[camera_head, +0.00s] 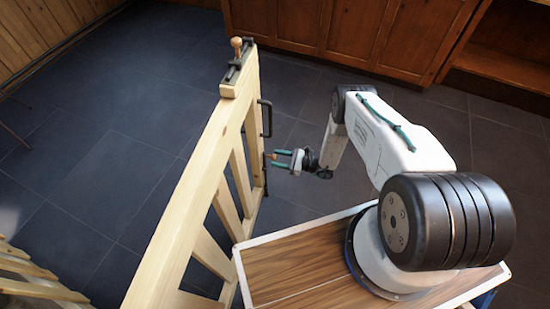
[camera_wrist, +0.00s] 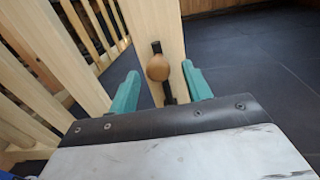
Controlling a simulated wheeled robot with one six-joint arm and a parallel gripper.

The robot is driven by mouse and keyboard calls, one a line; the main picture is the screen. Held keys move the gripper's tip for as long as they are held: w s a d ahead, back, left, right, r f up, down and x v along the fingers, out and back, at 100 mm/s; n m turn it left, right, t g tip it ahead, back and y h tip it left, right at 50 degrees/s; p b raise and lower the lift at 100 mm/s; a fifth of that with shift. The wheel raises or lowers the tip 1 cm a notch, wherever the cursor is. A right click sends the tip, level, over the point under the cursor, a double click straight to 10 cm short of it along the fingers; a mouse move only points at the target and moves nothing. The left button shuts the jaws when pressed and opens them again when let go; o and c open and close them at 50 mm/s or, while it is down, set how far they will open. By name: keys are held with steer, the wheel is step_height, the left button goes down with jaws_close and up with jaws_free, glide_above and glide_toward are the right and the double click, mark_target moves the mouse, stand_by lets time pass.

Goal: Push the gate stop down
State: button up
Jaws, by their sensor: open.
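The pale wooden gate (camera_head: 207,150) stands upright left of my arm. The gate stop is a black upright rod with a round wooden knob (camera_wrist: 157,67) on the gate's end post (camera_wrist: 150,22). In the head view its small knob (camera_head: 273,156) shows low on the gate, by a dark rod. My gripper (camera_head: 279,158) is open, its teal fingers pointing left at the knob. In the wrist view the knob appears between the two fingers of my gripper (camera_wrist: 160,75). I cannot tell whether they touch it. The rod's lower end is hidden by my gripper.
A black latch (camera_head: 237,66) with a wooden knob sits on top of the gate. A black pull handle (camera_head: 265,117) sticks out above the stop. Brown cabinets (camera_head: 350,35) line the back. Dark tiled floor (camera_head: 110,150) is open left of the gate.

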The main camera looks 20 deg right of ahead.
steer(key=shift+v, duration=2.85)
steer(key=s+a+n+g+y, duration=0.1)
steer(key=s+a+g, duration=0.15)
steer(key=s, duration=0.35)
steer(key=s+d+r+n+g+h, duration=0.1)
steer(key=s+r+n+g+h, duration=0.25)
steer(key=r, duration=1.05)
steer(key=r+n+g+h, duration=0.2)
steer(key=r+n+g, duration=0.4)
steer(key=r, duration=0.9)
steer(key=s+d+r+n+g+h, duration=0.15)
steer(key=r+n+g, duration=0.35)
steer(key=r, duration=0.9)
steer(key=s+r+n+t+h, duration=0.8)
steer(key=s+r, duration=1.3)
steer(key=r, duration=0.4)
steer(key=shift+r+n+t+h, duration=0.25)
steer(key=shift+n+t+h, duration=0.1)
steer(key=shift+t+h, duration=0.3)
